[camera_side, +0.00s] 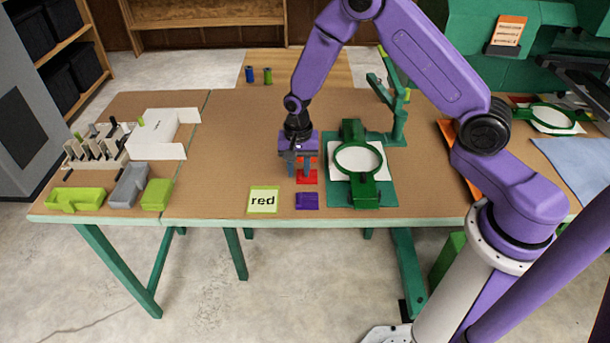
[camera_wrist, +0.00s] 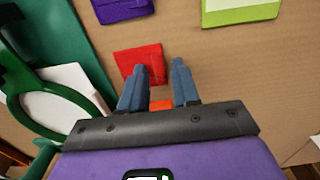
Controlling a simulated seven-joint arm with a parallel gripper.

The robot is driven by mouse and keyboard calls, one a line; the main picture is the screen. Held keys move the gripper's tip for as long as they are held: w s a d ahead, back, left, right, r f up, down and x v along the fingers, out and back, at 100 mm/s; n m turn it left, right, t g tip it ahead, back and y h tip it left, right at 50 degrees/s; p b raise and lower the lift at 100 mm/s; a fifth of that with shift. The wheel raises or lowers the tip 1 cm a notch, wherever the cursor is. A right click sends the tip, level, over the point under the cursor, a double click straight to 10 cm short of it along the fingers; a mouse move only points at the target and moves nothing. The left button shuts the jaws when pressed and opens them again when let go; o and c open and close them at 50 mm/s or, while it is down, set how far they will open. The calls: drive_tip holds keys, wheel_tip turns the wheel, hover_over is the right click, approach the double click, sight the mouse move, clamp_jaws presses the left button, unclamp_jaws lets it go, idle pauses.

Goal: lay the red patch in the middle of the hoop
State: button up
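The red patch (camera_side: 307,177) lies flat on the table, left of the hoop. It also shows in the wrist view (camera_wrist: 140,60), partly covered by one finger. My gripper (camera_side: 303,175) points down over the patch, its blue-grey fingers (camera_wrist: 160,66) apart with nothing held between them. I cannot tell whether the fingertips touch the patch or table. The green hoop (camera_side: 337,163) holds white fabric (camera_side: 358,159) on a green base; the fabric's middle is bare. Part of the hoop (camera_wrist: 30,80) shows in the wrist view.
A purple patch (camera_side: 307,201) and a card reading "red" (camera_side: 263,199) lie near the front edge. An orange piece (camera_wrist: 161,104) shows between my finger bases. A green stand (camera_side: 397,115) rises behind the hoop. Bins (camera_side: 128,186) are at left; table left of my gripper is clear.

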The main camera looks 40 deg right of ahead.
sight(299, 173)
clamp_jaws()
drive_tip(key=shift+r, duration=2.55)
drive_tip(key=s+d+r, duration=0.1)
drive_tip(key=s+d, duration=0.1)
drive_tip(key=d, duration=0.2)
drive_tip(key=s+d+r, duration=0.1)
drive_tip(key=s+d, duration=0.1)
drive_tip(key=d, duration=0.2)
drive_tip(key=s+d+r, duration=0.1)
drive_tip(key=s+d, duration=0.1)
drive_tip(key=d, duration=0.3)
drive_tip(key=shift+s+r, duration=0.2)
drive_tip(key=shift+s, duration=0.1)
drive_tip(key=shift+f, duration=1.4)
